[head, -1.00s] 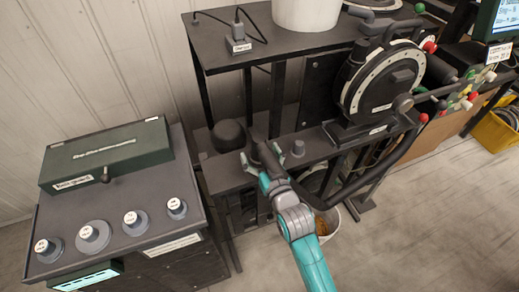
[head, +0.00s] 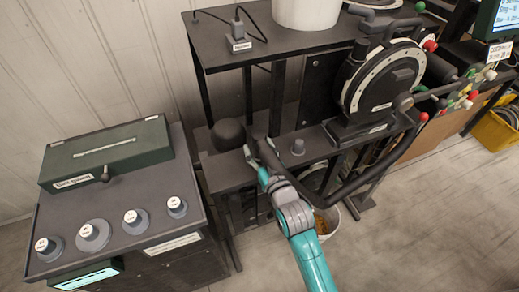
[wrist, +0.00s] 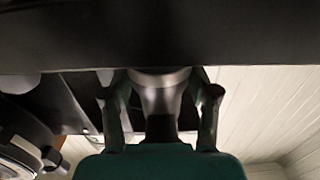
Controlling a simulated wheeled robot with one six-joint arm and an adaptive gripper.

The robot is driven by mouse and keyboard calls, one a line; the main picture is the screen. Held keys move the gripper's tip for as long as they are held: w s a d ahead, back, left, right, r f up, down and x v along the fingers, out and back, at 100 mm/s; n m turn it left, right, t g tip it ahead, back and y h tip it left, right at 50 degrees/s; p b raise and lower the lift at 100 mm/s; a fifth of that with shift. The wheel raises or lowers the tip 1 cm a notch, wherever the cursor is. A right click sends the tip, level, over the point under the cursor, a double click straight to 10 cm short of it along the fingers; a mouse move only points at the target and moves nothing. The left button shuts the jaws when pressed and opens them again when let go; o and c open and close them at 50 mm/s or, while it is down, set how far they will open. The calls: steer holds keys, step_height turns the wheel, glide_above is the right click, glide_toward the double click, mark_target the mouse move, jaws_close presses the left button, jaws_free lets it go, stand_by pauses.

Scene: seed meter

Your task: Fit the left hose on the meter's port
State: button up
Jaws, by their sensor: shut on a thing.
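The meter (head: 384,80) is a black round drum with a pale ring, on a stand on the dark bench. The meter's port is not clearly identifiable.
A white bucket (head: 326,219) stands below. A console (head: 115,205) with several grey knobs is at left.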

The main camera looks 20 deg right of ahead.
steer(key=shift+r, duration=7.75)
steer(key=w+d+r+m+h, duration=0.2)
steer(key=w+d+r+h, duration=0.15)
steer(key=d+r, duration=0.9)
step_height(320, 180, up, 11)
steer(key=m+g+h, duration=0.2)
steer(key=m+h, duration=0.1)
steer(key=h, duration=0.1)
glide_above(364, 42)
steer(key=shift+f, duration=4.4)
steer(key=shift+f, duration=0.6)
steer(key=o, duration=1.4)
steer(key=shift+o, duration=0.2)
